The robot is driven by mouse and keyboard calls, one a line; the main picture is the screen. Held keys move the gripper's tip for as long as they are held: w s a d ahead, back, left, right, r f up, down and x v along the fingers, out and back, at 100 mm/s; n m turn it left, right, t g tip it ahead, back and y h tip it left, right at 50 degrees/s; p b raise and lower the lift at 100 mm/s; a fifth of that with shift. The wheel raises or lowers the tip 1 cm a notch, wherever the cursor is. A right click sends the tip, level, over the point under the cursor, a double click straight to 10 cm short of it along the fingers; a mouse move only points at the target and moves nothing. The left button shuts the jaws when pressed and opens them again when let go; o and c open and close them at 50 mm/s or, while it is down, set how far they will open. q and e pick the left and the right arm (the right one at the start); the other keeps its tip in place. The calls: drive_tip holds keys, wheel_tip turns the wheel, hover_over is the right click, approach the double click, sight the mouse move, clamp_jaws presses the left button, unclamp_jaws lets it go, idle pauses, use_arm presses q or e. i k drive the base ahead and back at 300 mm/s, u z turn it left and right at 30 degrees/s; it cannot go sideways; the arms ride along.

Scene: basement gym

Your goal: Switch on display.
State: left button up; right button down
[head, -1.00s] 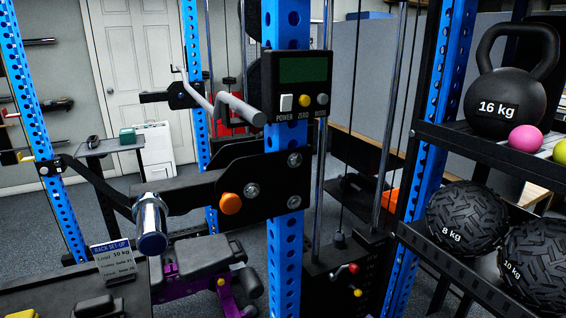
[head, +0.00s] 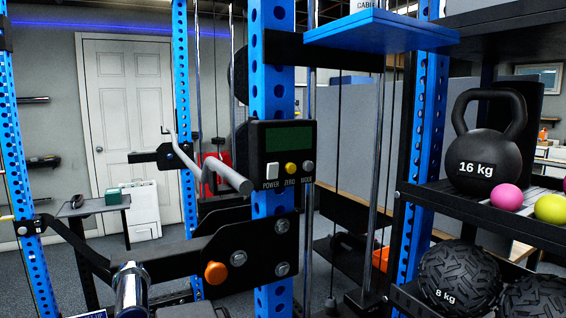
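The display (head: 289,139) is a black box with a dark green, blank-looking screen, fixed to the blue rack upright in the middle of the head view. Nothing covers the buttons. Neither of my grippers shows in the head view.
A black rack arm with an orange knob (head: 215,273) sits below the display. A grey bar handle (head: 215,172) juts out left of it. A blue shelf (head: 380,30) is above right. A 16 kg kettlebell (head: 486,160) and balls stand on the right shelves.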

sight(272, 168)
drive_tip(key=z, duration=1)
drive_tip(key=k, duration=0.7)
drive_tip(key=u, duration=1.15)
drive_tip(key=i, duration=0.5)
drive_tip(key=z, duration=0.05)
